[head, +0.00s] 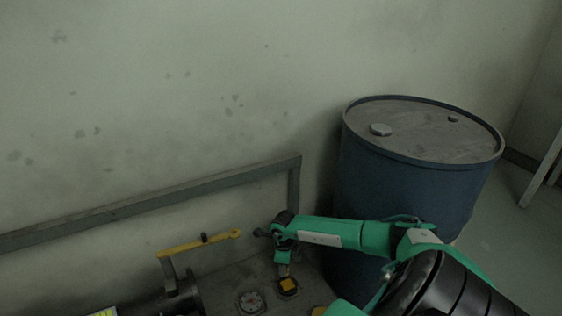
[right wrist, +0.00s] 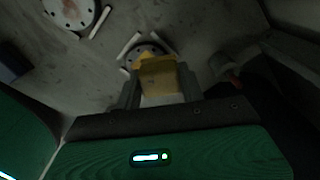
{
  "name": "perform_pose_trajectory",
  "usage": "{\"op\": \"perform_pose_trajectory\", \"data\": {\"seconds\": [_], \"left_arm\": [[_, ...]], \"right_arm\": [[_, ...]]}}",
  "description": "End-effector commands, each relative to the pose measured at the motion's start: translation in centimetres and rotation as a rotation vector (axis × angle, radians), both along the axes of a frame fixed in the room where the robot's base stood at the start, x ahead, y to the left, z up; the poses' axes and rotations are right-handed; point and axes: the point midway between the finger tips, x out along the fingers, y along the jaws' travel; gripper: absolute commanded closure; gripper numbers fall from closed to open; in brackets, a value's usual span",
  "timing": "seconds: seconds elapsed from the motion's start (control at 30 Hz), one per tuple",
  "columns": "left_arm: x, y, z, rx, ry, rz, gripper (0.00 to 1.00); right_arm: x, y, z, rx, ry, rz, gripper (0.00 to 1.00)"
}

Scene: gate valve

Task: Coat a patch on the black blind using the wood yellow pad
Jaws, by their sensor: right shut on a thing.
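My right gripper (head: 287,274) reaches down over the bench and is shut on the wood yellow pad (head: 289,283). In the right wrist view the pad (right wrist: 160,77) sits between the two fingers, yellow with a paler part near the palm. A dark round blind with bolt holes (right wrist: 142,51) shows just beyond the pad's end and is partly hidden by it. I cannot tell whether the pad touches it. In the head view the pad and gripper cover most of that blind. My left gripper is not in view.
Another bolted disc with a reddish centre (head: 250,302) lies left of the pad. A yellow lever (head: 200,243) stands further left. A grey rail (head: 150,202) runs along the wall. A large blue drum (head: 400,185) stands right, close behind my right arm.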

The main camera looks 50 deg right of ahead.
Motion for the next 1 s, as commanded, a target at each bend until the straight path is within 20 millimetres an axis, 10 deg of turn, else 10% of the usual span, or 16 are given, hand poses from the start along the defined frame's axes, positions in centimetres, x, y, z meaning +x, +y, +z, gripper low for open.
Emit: {"op": "perform_pose_trajectory", "data": {"seconds": [0.77,1.0], "left_arm": [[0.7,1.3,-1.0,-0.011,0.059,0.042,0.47],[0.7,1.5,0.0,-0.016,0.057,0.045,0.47]], "right_arm": [[0.2,-1.4,3.6,0.000,-0.001,-0.004,0.78],[2.9,3.4,7.3,0.003,-0.009,0.252,0.78]]}}
